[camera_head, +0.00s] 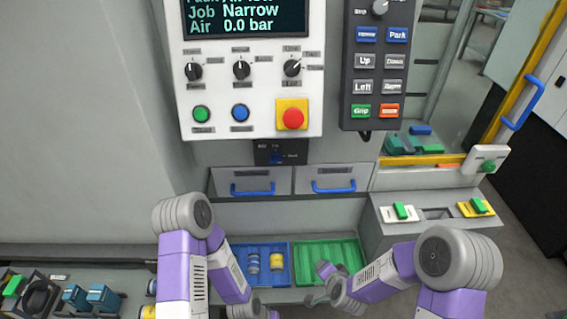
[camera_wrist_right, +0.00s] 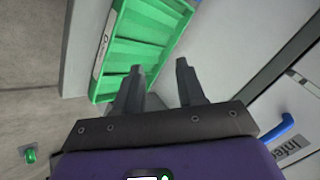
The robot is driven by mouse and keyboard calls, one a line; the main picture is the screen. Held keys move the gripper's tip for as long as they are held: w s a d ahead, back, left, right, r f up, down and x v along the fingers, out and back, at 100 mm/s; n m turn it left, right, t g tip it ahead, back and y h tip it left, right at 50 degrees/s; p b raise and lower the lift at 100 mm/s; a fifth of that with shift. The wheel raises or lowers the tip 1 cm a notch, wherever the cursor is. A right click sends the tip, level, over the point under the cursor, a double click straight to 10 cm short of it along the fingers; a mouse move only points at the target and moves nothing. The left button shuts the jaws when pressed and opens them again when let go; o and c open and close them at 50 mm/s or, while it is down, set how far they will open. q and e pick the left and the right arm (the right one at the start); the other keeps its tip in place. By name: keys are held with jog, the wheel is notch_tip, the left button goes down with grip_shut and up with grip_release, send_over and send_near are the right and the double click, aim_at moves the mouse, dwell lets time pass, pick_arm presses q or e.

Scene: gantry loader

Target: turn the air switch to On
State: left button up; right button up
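The white panel (camera_head: 250,90) has a screen (camera_head: 245,18) that reads "Job Narrow" and "Air 0.0 bar". Below the screen are three black rotary knobs, left (camera_head: 194,72), middle (camera_head: 241,71) and right (camera_head: 292,68). The labels are too small to tell surely which is the air switch. My right gripper (camera_wrist_right: 158,85) is open and empty near the green tray (camera_wrist_right: 135,45), well below the panel. My left forearm reaches the bottom edge; its fingers are not seen.
A grey button pendant (camera_head: 376,70) hangs right of the panel, and a red emergency stop (camera_head: 292,118) is on the panel. Below are two drawers with blue handles (camera_head: 253,188), a blue tray (camera_head: 265,282) with cylinders, and the green tray (camera_head: 335,252). Space before the panel is clear.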

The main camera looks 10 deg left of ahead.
jog(key=w+a+r+m+t+y, duration=0.1)
jog(key=w+a+r+m+t, duration=0.2)
jog(key=r, duration=0.4)
jog(key=w+a+r+t, duration=0.2)
jog(key=a+r, duration=0.4)
jog(key=r, duration=0.2)
jog(key=m+t, duration=0.5)
send_near(276, 163)
jog(key=w, duration=0.1)
jog(key=shift+y, duration=0.4)
jog(key=shift+p+x, duration=0.3)
jog(key=shift+x, duration=3.45)
grip_shut()
